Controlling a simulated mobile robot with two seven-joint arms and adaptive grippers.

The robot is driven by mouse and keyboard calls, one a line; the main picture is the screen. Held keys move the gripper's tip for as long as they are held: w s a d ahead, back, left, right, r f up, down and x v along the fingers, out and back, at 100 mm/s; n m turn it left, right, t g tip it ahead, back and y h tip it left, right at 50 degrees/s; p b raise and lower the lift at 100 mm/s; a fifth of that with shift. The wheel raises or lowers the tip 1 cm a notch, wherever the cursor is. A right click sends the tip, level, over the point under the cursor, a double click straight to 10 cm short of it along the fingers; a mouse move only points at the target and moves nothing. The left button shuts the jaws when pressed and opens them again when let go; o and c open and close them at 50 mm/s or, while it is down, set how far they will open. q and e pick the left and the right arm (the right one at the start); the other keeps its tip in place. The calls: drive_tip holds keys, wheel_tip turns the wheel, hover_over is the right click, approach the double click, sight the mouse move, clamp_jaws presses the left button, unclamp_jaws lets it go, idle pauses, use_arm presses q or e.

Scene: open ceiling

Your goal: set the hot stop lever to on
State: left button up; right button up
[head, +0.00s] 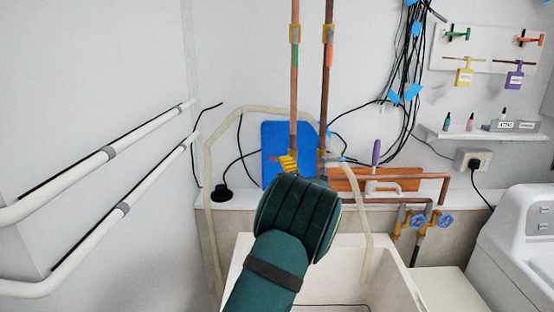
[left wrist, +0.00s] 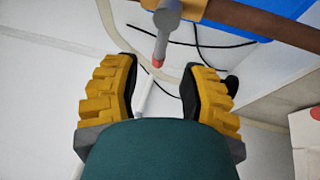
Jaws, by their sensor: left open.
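The hot stop lever (left wrist: 164,38) is a grey handle with a red tip in the left wrist view. It sticks out from an orange-yellow valve body (left wrist: 190,8) on a copper pipe (left wrist: 265,24). My left gripper (left wrist: 160,68) is open, with its yellow ridged fingers on either side of the lever's red tip. Neither finger appears to touch it. In the head view the left gripper (head: 288,164) shows mostly as a green wrist, with a yellow finger at the foot of the left vertical pipe (head: 294,100). The hot lever is largely hidden there. The right gripper is out of view.
A second pipe (head: 327,100) runs close beside, with a grey lever (head: 337,158) at its foot. A blue board (head: 270,140) stands behind. A white sink (head: 378,270) lies below, and horizontal copper pipes with blue-handled valves (head: 417,219) are at right.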

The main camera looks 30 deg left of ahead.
sight(277, 159)
use_arm(q)
drive_tip(key=x, duration=0.5)
drive_tip(key=shift+w+a+p, duration=0.25)
drive_tip(key=shift+a+p, duration=0.05)
drive_tip(key=shift+r, duration=0.1)
clamp_jaws()
